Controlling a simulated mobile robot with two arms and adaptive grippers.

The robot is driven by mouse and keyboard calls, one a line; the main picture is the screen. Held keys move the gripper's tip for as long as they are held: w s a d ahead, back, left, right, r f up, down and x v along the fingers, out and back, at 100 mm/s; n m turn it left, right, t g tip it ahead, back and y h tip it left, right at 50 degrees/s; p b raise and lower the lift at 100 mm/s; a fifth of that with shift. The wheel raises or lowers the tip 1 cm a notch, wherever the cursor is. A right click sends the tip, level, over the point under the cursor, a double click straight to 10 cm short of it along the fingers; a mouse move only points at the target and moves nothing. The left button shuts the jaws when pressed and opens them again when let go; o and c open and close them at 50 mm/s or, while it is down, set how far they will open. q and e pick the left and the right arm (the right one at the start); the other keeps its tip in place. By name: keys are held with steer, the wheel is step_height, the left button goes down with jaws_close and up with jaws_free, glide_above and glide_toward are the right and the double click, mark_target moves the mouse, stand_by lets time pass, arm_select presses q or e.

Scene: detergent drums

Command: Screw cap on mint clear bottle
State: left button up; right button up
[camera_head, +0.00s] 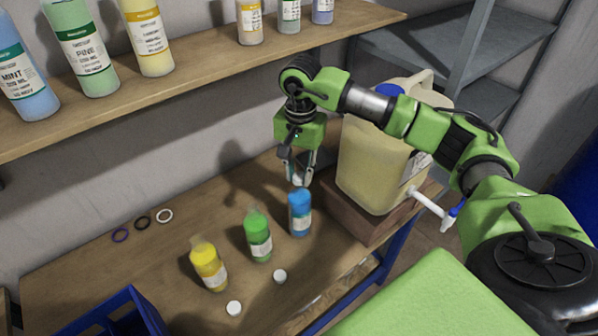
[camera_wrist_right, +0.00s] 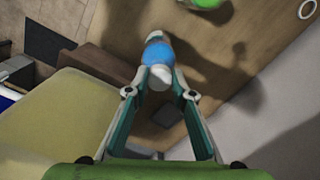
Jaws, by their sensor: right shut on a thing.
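The mint clear bottle, filled with blue liquid (camera_head: 299,212), stands upright on the wooden table, left of the large jug. It also shows in the right wrist view (camera_wrist_right: 156,52), beyond my fingertips. My right gripper (camera_head: 299,178) points down right over this bottle and is shut on a white cap (camera_wrist_right: 160,78). The cap is at or just above the bottle's mouth; I cannot tell whether it touches, as the fingers partly hide it. Two more white caps lie on the table, one near the green bottle (camera_head: 280,276) and one near the yellow bottle (camera_head: 234,308). My left gripper is not in view.
A green bottle (camera_head: 257,236) and a yellow bottle (camera_head: 208,265) stand to the left. A big jug (camera_head: 372,170) with a tap rests on a wooden block (camera_head: 352,218) close on the right. Three rings (camera_head: 142,222) lie at the back left. A shelf (camera_head: 200,75) of bottles hangs above.

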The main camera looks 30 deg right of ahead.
steer(key=shift+f+b, duration=0.6)
steer(key=shift+b, duration=0.1)
stand_by(1.1)
steer(key=m, duration=0.5)
steer(key=shift+m+b, duration=0.3)
steer(key=shift+m, duration=0.1)
steer(key=shift+m, duration=0.5)
steer(key=m, duration=0.4)
steer(key=shift+m, duration=0.4)
